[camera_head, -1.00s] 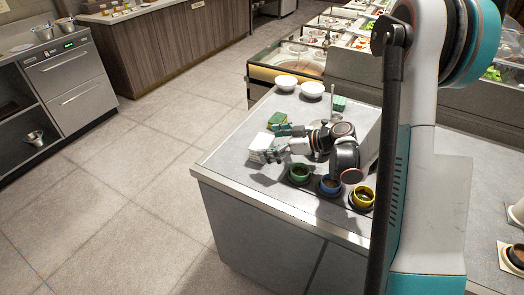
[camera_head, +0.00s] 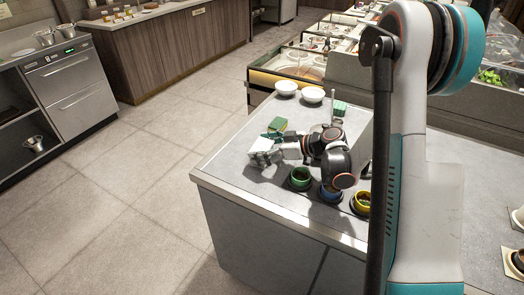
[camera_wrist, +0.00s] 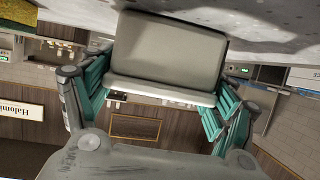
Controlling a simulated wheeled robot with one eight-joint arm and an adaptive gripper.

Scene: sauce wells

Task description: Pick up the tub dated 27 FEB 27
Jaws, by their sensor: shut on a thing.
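My gripper (camera_head: 276,147) is low over the near-left part of the grey counter, at a pale, white-grey box-like tub (camera_head: 260,146). In the wrist view my gripper (camera_wrist: 160,88) has its teal fingers on both sides of this tub (camera_wrist: 168,45), shut on it. The tub shows a plain pale face and a raised rim. No date can be read on it in either view. The head view is too small to tell whether it touches the counter.
A green and yellow sponge (camera_head: 278,124) lies just behind the tub. Green (camera_head: 300,178), blue (camera_head: 331,192) and yellow (camera_head: 362,203) sauce pots stand along the front. Two white bowls (camera_head: 286,88) (camera_head: 312,95) stand at the back. The counter's left front corner is clear.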

